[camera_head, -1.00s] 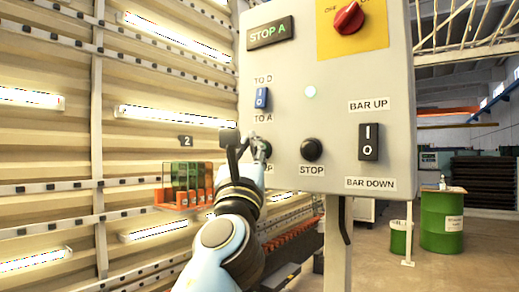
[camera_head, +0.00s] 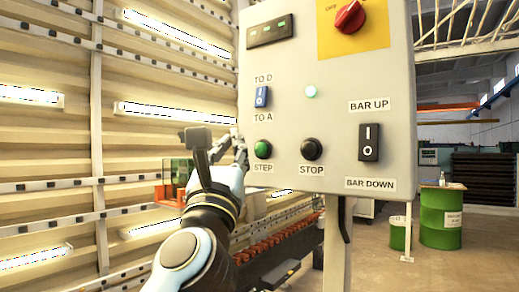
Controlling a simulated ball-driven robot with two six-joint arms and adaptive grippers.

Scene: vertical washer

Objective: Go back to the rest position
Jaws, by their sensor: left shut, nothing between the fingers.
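My left gripper (camera_head: 238,148) is shut and empty. It is in the head view, just left of the grey control panel (camera_head: 285,110), apart from the green STEP button (camera_head: 263,149) as far as I can see. The panel also bears a black STOP button (camera_head: 311,149), a blue TO D / TO A switch (camera_head: 262,97), a black BAR UP / BAR DOWN switch (camera_head: 368,142) and a red rotary knob (camera_head: 350,17) on a yellow plate. A small light (camera_head: 311,91) glows pale green. My right gripper is not in view.
The panel stands on a grey post (camera_head: 338,250). Behind my left arm is an orange rack (camera_head: 168,194) with glass pieces, partly hidden, and a conveyor (camera_head: 290,240). Green drums (camera_head: 441,217) stand at the right on open floor.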

